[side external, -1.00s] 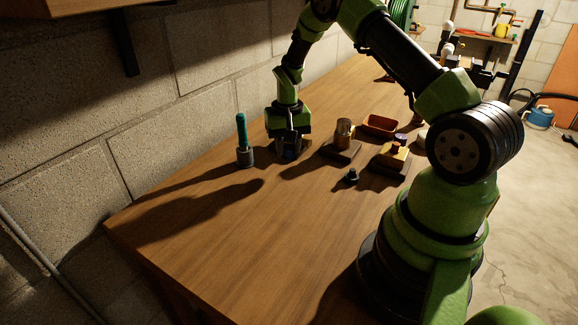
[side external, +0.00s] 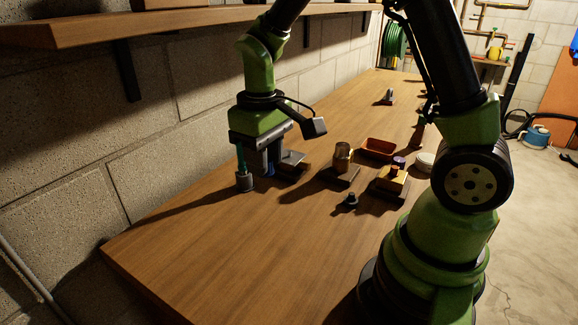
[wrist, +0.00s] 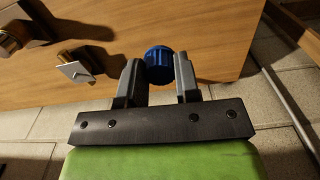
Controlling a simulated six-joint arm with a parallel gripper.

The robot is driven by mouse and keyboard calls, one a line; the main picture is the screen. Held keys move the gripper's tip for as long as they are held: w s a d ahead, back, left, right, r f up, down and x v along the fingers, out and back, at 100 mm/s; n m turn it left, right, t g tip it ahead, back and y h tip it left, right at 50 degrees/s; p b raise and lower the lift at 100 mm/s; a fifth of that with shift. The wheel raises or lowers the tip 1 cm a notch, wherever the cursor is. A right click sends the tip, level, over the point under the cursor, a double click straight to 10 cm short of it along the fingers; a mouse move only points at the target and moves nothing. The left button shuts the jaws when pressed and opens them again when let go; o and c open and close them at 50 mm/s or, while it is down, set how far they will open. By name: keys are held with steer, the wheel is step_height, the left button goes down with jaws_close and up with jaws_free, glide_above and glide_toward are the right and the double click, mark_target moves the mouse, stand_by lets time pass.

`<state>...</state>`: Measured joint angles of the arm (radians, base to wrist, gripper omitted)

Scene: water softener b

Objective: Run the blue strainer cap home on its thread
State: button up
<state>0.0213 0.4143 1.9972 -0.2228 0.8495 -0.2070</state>
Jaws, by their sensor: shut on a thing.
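The blue strainer cap (wrist: 159,58) is a ridged blue piece between my two fingers in the wrist view. My gripper (wrist: 159,72) is shut on it. In the side view my gripper (side external: 268,165) points down at the far left part of the bench, and only a little blue of the cap (side external: 270,170) shows between the fingers. The cap is clear of the blocks to its right. I cannot make out the thread that the cap belongs on, nor the height of the cap above the bench.
A teal-handled tool stands in a grey holder (side external: 244,183) close left of my gripper. To the right are a dark block with a pale plate (side external: 293,158), a brass cylinder (side external: 342,153), an orange tray (side external: 379,148) and a small dark knob (side external: 351,200). The front bench is clear.

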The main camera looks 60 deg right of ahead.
steer(key=shift+s+a+r, duration=0.25)
steer(key=shift+s+a, duration=0.1)
steer(key=shift+w+d+f+m, duration=0.9)
steer(key=shift+w+d+m, duration=0.7)
steer(key=shift+d, duration=2.6)
steer(key=shift+w+d+f+m, duration=1.05)
steer(key=shift+w+d, duration=0.8)
steer(key=shift+d, duration=2.35)
steer(key=shift+w+d+f+m, duration=0.7)
steer(key=shift+w+d+m, duration=1)
steer(key=shift+d, duration=2.5)
steer(key=shift+f, duration=0.1)
steer(key=shift+f, duration=2.15)
